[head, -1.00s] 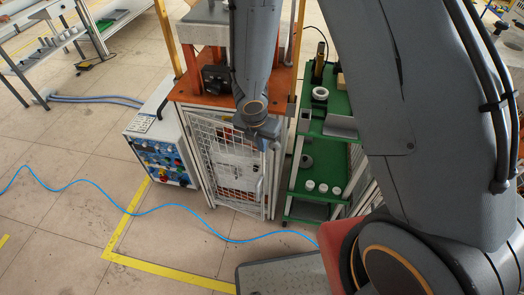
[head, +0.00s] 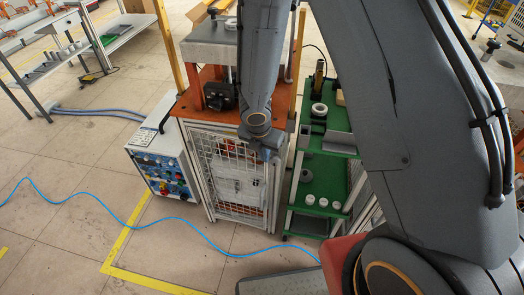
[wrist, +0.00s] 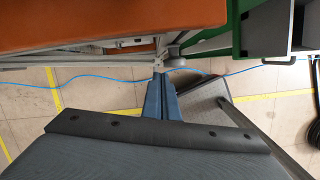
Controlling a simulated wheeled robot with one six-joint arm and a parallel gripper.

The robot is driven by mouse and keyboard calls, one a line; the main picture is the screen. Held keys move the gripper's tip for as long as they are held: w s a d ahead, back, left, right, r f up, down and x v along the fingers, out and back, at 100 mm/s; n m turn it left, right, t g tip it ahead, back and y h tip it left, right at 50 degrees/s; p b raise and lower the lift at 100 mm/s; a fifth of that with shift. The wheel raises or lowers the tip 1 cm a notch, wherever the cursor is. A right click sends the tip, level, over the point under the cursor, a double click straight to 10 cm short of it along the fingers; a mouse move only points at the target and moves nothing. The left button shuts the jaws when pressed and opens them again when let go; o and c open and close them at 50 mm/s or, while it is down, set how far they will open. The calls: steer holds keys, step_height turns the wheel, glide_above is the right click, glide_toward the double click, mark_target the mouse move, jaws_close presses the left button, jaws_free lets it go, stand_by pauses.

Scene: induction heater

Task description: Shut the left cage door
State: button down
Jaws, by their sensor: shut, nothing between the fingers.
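The left cage door (head: 233,180) is a white wire-mesh panel on the front of the press stand in the head view. It looks nearly flush with the stand's frame, but I cannot tell whether a small gap is left. My gripper (head: 270,156) is at the door's upper right edge, partly hidden by my own wrist. In the wrist view my gripper (wrist: 158,74) shows its blue fingers together and empty, tips near a pale frame bar. I cannot tell whether they touch the door.
A control box (head: 162,160) with knobs stands left of the stand. A green shelf cart (head: 325,190) with white parts stands close on the right. An orange plate (head: 205,108) tops the stand. A blue cable (head: 110,217) crosses the open floor in front.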

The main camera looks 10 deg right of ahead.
steer(key=s+a+r+p, duration=0.25)
steer(key=s+r, duration=0.25)
steer(key=r, duration=0.4)
steer(key=n+b, duration=0.2)
steer(key=b, duration=0.1)
glide_toward(250, 157)
step_height(250, 157, down, 7)
steer(key=s, duration=0.2)
steer(key=shift+w+d+p, duration=0.35)
steer(key=shift+w+d, duration=0.15)
steer(key=shift+w, duration=0.4)
